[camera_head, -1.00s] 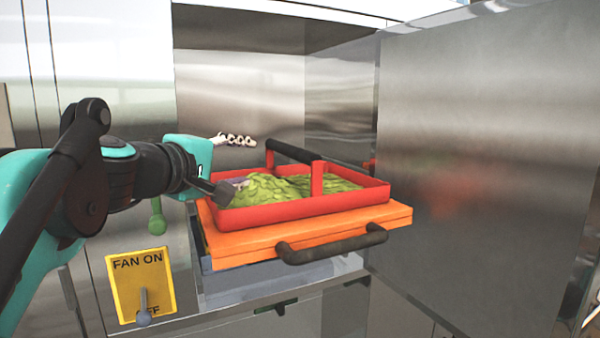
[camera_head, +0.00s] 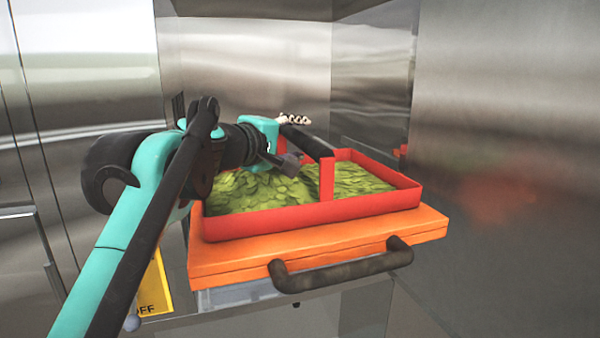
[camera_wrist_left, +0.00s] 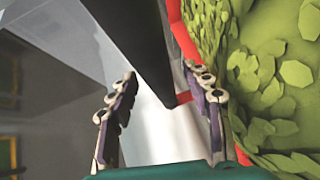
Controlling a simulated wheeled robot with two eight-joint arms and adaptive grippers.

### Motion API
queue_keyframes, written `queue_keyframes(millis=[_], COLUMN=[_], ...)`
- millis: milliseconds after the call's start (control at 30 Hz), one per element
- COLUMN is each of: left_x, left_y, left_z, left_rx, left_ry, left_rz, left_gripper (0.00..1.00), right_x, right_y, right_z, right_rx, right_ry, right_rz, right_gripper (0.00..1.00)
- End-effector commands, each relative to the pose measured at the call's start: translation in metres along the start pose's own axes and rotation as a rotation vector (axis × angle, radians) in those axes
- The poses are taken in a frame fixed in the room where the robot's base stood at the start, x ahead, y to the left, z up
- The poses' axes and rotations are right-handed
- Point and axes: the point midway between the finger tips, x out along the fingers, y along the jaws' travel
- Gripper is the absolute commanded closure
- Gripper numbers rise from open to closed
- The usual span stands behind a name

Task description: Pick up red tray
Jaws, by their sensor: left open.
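The red tray (camera_head: 300,215) holds a heap of green flakes (camera_head: 258,190) and rests on an orange drawer top. A black carrying handle (camera_head: 308,142) runs above the tray on red uprights. My left gripper (camera_head: 290,139) is open at the far end of this handle, above the tray. In the left wrist view, the black handle (camera_wrist_left: 140,45) shows between the two open fingers (camera_wrist_left: 162,82), apparently beyond their tips. The tray's red rim (camera_wrist_left: 184,42) and the flakes (camera_wrist_left: 255,75) lie to the right there. My right gripper is not in view.
The orange drawer (camera_head: 230,262) has a dark pull handle (camera_head: 340,271) at its front. A steel wall (camera_head: 510,130) stands close on the right and a steel recess (camera_head: 245,70) lies behind. A yellow switch panel (camera_head: 154,288) is partly hidden by my left arm.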

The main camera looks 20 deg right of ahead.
Motion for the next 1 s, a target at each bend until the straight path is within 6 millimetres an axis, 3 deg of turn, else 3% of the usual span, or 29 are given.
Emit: queue_keyframes(millis=[100, 300, 367, 500, 1000], left_x=[0.0137, 0.0151, 0.015, 0.0149, 0.0143], left_y=[0.0014, -0.0004, -0.0004, -0.0004, 0.0042], left_z=[0.0013, 0.001, 0.001, 0.001, 0.0005], left_rx=[0.002, 0.001, 0.001, 0.001, 0.001], left_ry=[-0.003, -0.001, -0.001, -0.001, -0.002], left_rz=[0.0, 0.0, 0.0, 0.0, 0.0], left_gripper=[0.51, 0.51, 0.64, 1.0, 1.0], right_x=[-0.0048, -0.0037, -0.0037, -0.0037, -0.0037], right_y=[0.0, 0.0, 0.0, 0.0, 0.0], right_z=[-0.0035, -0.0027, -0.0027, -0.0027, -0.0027], right_rx=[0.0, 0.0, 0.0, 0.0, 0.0], right_ry=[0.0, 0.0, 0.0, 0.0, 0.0], right_rz=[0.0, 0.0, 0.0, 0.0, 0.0], right_gripper=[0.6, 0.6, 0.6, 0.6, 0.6])
